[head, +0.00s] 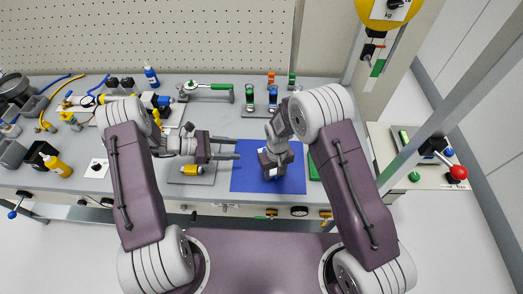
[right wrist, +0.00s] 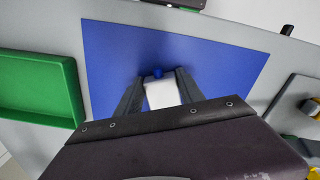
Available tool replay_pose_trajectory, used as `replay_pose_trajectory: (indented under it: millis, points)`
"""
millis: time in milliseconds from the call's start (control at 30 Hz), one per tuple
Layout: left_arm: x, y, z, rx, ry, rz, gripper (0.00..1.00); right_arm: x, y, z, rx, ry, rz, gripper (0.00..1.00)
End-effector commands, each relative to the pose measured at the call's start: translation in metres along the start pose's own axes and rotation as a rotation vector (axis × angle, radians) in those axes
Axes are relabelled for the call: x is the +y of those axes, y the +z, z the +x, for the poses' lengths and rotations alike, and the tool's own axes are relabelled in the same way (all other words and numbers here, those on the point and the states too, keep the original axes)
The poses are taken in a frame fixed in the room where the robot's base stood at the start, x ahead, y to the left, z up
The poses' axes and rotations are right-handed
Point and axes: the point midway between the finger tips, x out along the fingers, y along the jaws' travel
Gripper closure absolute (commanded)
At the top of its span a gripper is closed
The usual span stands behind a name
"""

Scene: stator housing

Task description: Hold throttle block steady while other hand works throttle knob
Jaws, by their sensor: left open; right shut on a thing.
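The throttle block (right wrist: 162,95) is a small whitish block over the blue mat (head: 240,183). A blue knob (right wrist: 158,73) shows at its far end in the right wrist view. My right gripper (right wrist: 160,88) is shut on the block, a finger on each side. In the head view my right gripper (head: 272,173) points down at the mat and hides most of the block. I cannot tell if the block touches the mat. My left gripper (head: 238,148) is open and empty, its fingers pointing right at the mat's left edge, apart from the block.
A green tray (right wrist: 40,88) lies beside the mat. A grey plate with a yellow part (head: 190,170) is left of the mat. Coloured bottles (head: 272,97) and a green-handled tool (head: 208,87) stand at the back. The mat's front left is clear.

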Motion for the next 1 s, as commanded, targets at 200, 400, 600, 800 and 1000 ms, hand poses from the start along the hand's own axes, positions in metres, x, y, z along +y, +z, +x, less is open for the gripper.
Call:
replay_pose_trajectory:
  millis: [200,400,600,800,1000]
  points:
    - [-0.001,0.001,0.019,-0.002,-0.005,0.0,0.49,0.0,-0.001,-0.001,0.002,0.0,0.0,1.0]
    - [-0.002,0.001,0.069,-0.001,-0.009,0.0,0.49,0.0,-0.001,-0.001,0.002,0.0,0.0,1.0]
    - [-0.002,0.001,0.107,-0.001,-0.007,0.001,0.49,0.0,-0.001,-0.001,0.002,0.0,0.0,1.0]
    - [-0.001,0.001,0.12,0.0,-0.004,0.0,0.49,0.0,-0.001,-0.001,0.002,0.0,0.0,1.0]
    - [-0.001,0.001,0.121,-0.001,-0.003,0.0,0.49,0.0,-0.001,-0.001,0.002,0.0,0.0,1.0]
